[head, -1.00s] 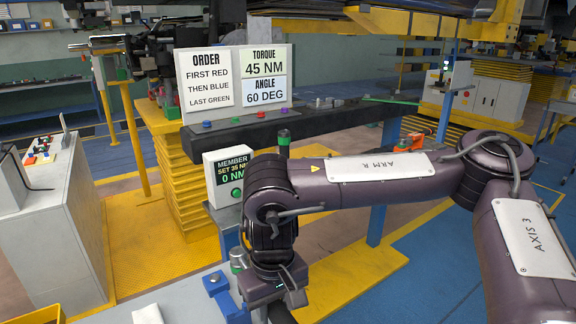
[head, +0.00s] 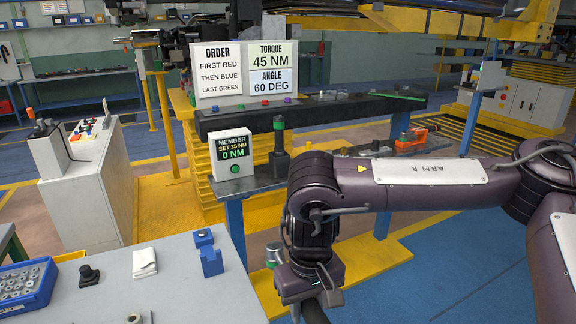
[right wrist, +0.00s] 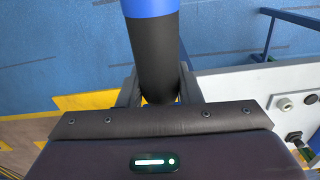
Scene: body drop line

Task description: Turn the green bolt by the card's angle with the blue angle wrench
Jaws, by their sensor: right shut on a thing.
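My right gripper (right wrist: 158,95) is shut on a black cylindrical handle (right wrist: 153,55) with a blue section, which looks like the blue angle wrench; its ends are out of the right wrist view. In the head view the right gripper (head: 312,300) is low, right of the near table, and its fingertips are mostly hidden. A small green bolt head (head: 239,103) sits on the dark beam (head: 330,113), between a blue one and a red one. My left gripper is not in view.
A display box (head: 222,155) reads SET 35 NM, 0 NM. A green-topped black tool (head: 279,140) stands beside it. Blue floor is open at right.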

